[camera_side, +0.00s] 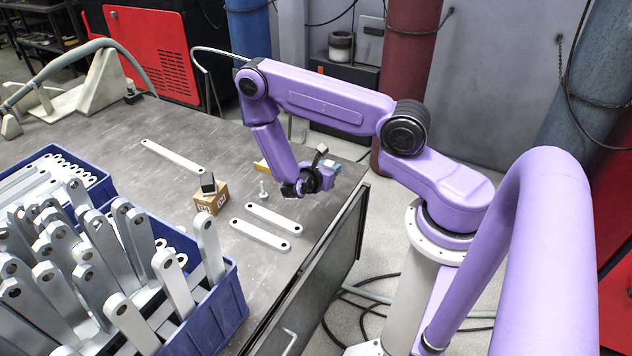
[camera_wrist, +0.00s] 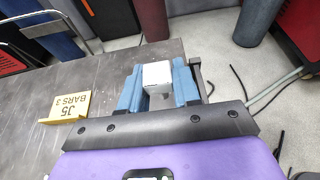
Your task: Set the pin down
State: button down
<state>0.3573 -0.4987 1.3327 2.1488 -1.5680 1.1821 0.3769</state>
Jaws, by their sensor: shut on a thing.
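My gripper (camera_wrist: 158,86) has blue fingers, shut on a pale grey blocky piece (camera_wrist: 156,72) that shows between them in the wrist view. Only its near end shows, so I cannot tell its full shape or whether it is a pin. In the side view my gripper (camera_side: 329,168) is near the table's right edge, its fingers partly hidden by the wrist. A small silver pin (camera_side: 263,189) with a narrow stem stands upright on the table (camera_side: 150,120), left of my wrist and apart from it.
Two flat bars (camera_side: 274,218) (camera_side: 260,234) lie in front of the wrist, another (camera_side: 172,156) farther back. A tan block (camera_side: 211,198) stands left of the pin. A yellow sign reading "J5 BARS 3" (camera_wrist: 66,105) is left of my gripper. Blue bins (camera_side: 222,310) of bars fill the near left.

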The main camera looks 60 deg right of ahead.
jog(key=w+d+f, duration=0.1)
jog(key=w+f, duration=0.1)
jog(key=w+d+f, duration=0.1)
jog(key=w+f, duration=0.1)
jog(key=w+d+f, duration=0.1)
jog(key=w+f, duration=0.1)
jog(key=f, duration=0.1)
jog(key=shift+w+d, duration=0.1)
jog(key=shift+d, duration=0.2)
jog(key=shift+f, duration=1.5)
jog(key=c, duration=0.8)
grip_release()
jog(key=shift+f, duration=0.1)
